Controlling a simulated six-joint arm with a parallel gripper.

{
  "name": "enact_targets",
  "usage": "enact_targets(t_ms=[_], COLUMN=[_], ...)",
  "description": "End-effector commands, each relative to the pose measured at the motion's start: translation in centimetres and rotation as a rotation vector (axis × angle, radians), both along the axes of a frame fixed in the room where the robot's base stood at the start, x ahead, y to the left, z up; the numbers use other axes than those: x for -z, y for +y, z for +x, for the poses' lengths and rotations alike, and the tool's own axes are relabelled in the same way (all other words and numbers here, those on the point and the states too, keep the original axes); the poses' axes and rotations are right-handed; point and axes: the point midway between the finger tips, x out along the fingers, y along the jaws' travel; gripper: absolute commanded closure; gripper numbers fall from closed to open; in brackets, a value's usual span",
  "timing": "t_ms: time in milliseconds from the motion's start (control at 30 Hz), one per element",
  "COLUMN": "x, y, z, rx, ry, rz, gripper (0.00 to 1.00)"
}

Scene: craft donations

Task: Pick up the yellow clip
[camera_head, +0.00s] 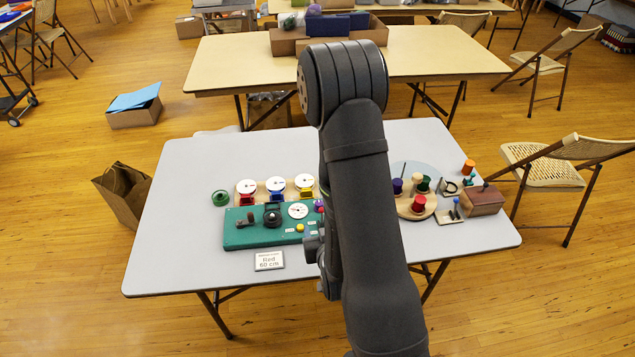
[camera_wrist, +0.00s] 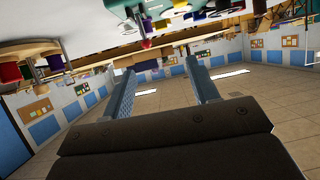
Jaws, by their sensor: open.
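The yellow clip (camera_head: 306,193) is at the front of the rightmost of three white discs on a wooden base (camera_head: 262,195), behind the green box on the table. A blue clip (camera_head: 277,197) and a red clip (camera_head: 247,200) are in the same row to its left. My gripper (camera_wrist: 160,68) is open and empty in the wrist view, its two fingers well apart. In the head view my arm hides most of the gripper, near the right end of the green box. The wrist view is tilted with the table along its top; I cannot single out the yellow clip there.
The green box (camera_head: 245,236) carries knobs, a dial and a yellow button. A card reading "Red 60 cm" (camera_head: 269,261) stands in front. Right of my arm are a wooden spool holder (camera_head: 402,207) and a small brown box (camera_head: 481,200). The table's left side (camera_head: 175,230) is clear.

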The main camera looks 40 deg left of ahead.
Motion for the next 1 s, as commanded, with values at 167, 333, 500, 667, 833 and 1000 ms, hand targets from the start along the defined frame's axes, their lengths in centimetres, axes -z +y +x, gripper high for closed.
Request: enact_targets(t_ms=[167,333,500,667,833,1000], x=[1.0,1.6,0.9,-0.6,-2.2,-3.8], y=[2.5,5.8,8.5,10.7,12.7,14.7], z=[3.0,7.4,11.8,15.5,17.8,18.3], rx=[0.019,0.048,0.08,0.103,0.112,0.101], ry=[0.053,0.144,0.234,0.323,0.425,0.532], rz=[-0.029,-0.088,-0.154,-0.238,-0.35,-0.486], gripper=[0.45,0.45,0.45,0.45,0.45,0.45])
